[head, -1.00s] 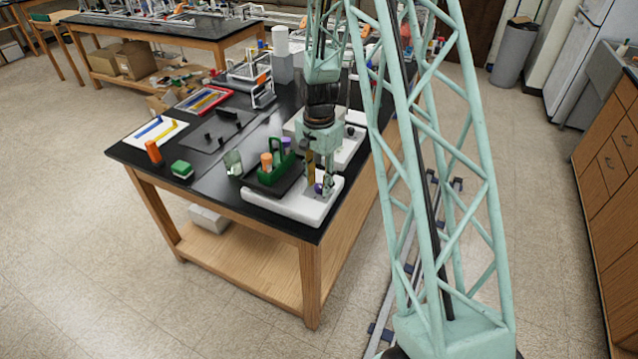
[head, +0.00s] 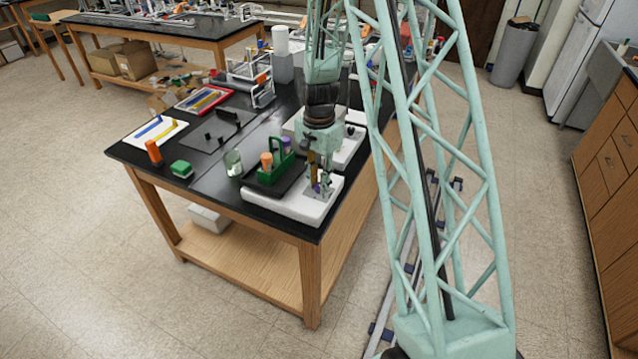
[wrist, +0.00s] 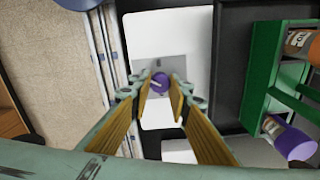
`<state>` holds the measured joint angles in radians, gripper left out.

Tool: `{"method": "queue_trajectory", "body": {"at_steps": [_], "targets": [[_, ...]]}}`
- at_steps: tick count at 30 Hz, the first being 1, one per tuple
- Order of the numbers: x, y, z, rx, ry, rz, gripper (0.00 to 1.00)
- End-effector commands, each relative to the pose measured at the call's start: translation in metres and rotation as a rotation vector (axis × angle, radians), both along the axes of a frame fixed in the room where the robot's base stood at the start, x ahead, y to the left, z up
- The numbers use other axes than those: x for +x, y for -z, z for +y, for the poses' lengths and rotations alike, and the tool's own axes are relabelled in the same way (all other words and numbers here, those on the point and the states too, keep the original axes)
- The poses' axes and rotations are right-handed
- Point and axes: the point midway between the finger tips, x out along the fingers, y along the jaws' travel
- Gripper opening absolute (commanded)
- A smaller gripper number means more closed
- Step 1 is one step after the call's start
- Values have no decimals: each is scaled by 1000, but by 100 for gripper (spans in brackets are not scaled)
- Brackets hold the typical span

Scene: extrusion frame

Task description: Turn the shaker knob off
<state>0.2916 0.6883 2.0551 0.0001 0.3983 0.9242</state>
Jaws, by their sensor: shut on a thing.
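The shaker (head: 281,205) is a white box with a dark platform, at the front corner of the black bench. Its small purple knob (wrist: 160,79) has a pale mark across it and sits on a grey panel (wrist: 171,64) on the white body. My gripper (wrist: 161,87) points down over the panel, shut on the knob with one finger on each side. In the head view my gripper (head: 322,191) stands at the shaker's right end and mostly hides the knob.
A green rack (head: 276,166) holding capped tubes stands on the platform beside my gripper. A glass beaker (head: 233,163), a green block (head: 181,169) and an orange object (head: 153,152) stand to the left. A second white device (head: 350,145) is behind my gripper.

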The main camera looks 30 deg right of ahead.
Motion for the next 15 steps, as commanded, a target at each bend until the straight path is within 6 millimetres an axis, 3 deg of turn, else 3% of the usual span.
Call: {"method": "queue_trajectory", "body": {"at_steps": [15], "targets": [[1, 1, 0, -1, -258, -1, 7]]}}
